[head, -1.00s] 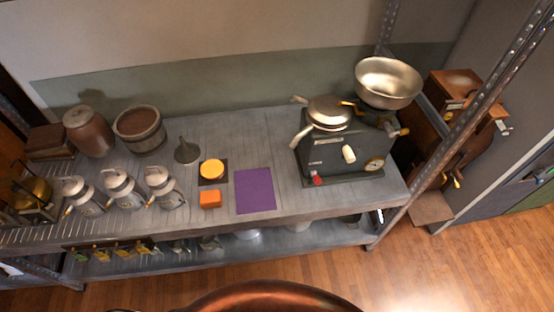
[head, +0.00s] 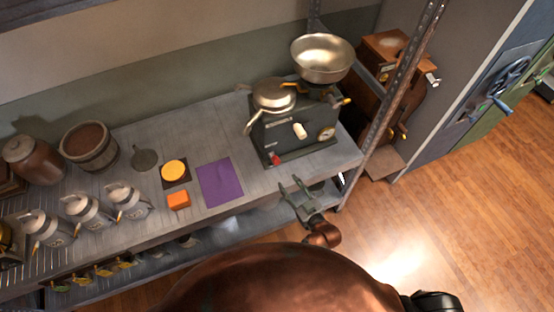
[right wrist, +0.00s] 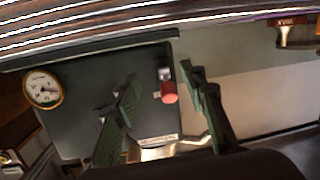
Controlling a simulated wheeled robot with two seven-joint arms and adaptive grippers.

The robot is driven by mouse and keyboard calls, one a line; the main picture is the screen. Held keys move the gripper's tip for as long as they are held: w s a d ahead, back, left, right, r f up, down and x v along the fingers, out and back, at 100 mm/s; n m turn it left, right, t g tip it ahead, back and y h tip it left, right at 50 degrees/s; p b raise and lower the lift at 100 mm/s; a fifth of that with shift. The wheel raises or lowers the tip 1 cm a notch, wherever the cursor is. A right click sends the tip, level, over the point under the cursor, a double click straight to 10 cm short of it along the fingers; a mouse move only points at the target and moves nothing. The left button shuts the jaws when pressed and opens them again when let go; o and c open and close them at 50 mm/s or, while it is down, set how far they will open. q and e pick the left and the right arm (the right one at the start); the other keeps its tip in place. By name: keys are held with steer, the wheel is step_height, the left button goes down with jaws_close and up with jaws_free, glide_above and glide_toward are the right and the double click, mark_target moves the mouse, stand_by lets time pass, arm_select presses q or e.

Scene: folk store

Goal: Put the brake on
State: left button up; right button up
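A dark green-grey machine (head: 295,130) stands at the right end of the grey shelf. A small red knob (head: 275,159) sits low on its front left, a cream knob (head: 299,130) in the middle and a round dial (head: 326,133) at the right. The right wrist view shows the machine's front upside down, with the red knob (right wrist: 169,93) between my fingers in the picture and the dial (right wrist: 43,89) at left. My right gripper (head: 297,184) is open and empty in front of the shelf edge, below the machine. No part is marked as a brake. My left gripper is out of view.
A metal bowl (head: 322,58) tops the machine. A purple mat (head: 220,183), an orange block (head: 178,200) and several milk cans stand to the left. A metal post (head: 400,90) rises at the right. A handwheel (head: 508,78) is on the far-right panel.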

mark_target(278, 163)
steer(key=shift+t, duration=0.8)
steer(key=r, duration=0.1)
steer(key=w+a+r, duration=0.1)
steer(key=r, duration=0.1)
steer(key=w+a+r, duration=0.1)
steer(key=r, duration=0.1)
steer(key=shift+w, duration=0.25)
steer(key=x, duration=0.6)
steer(key=shift+w+a, duration=0.2)
steer(key=shift+w, duration=0.15)
steer(key=shift+c, duration=0.7)
jaws_close()
